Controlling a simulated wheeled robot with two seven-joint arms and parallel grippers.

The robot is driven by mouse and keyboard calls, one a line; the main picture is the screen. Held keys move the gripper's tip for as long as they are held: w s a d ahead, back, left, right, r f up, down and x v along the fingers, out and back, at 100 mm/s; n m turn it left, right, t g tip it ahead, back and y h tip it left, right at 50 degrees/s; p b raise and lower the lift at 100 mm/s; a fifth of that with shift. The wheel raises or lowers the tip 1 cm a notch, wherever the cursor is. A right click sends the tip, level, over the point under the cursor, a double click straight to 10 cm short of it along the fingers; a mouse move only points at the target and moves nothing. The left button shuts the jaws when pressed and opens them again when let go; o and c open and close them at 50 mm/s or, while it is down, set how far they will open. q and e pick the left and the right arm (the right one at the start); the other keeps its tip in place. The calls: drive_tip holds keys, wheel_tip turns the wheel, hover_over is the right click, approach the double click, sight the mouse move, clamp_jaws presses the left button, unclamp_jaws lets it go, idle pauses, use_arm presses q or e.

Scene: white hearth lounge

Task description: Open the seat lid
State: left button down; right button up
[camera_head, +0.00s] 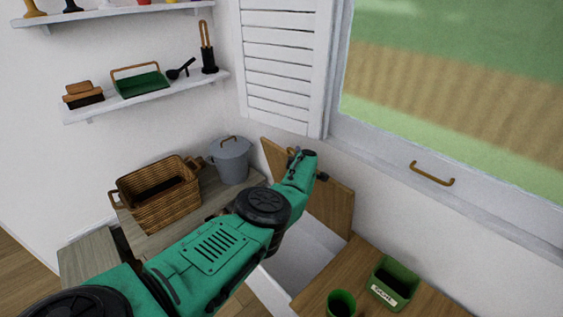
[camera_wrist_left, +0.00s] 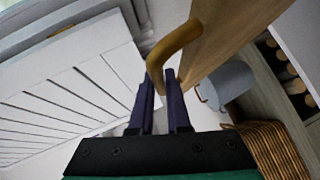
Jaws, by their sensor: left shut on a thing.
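The seat lid (camera_head: 332,207) is a wooden panel that stands raised and steeply tilted near the wall under the window. It also shows in the left wrist view (camera_wrist_left: 225,30). Below it the white inside of the seat box (camera_head: 299,252) is partly visible. My left gripper (camera_head: 294,156) is at the lid's upper part, with my green arm hiding much of the lid and box. In the left wrist view, my gripper's dark fingers (camera_wrist_left: 161,101) are shut on the lid's brass handle (camera_wrist_left: 172,43). My right gripper is out of view.
A wicker basket (camera_head: 158,196) and a grey lidded bucket (camera_head: 229,161) stand on the bench to the left. A green box (camera_head: 393,284) and a green cup (camera_head: 341,303) stand on the wood at right. A white shutter (camera_head: 283,65) and window are behind.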

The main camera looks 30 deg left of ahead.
use_arm(q)
drive_tip(key=shift+w+r, duration=0.1)
drive_tip(key=shift+w, duration=0.05)
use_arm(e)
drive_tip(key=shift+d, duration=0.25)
use_arm(q)
drive_tip(key=shift+d, duration=0.1)
drive_tip(key=c, duration=0.9)
unclamp_jaws()
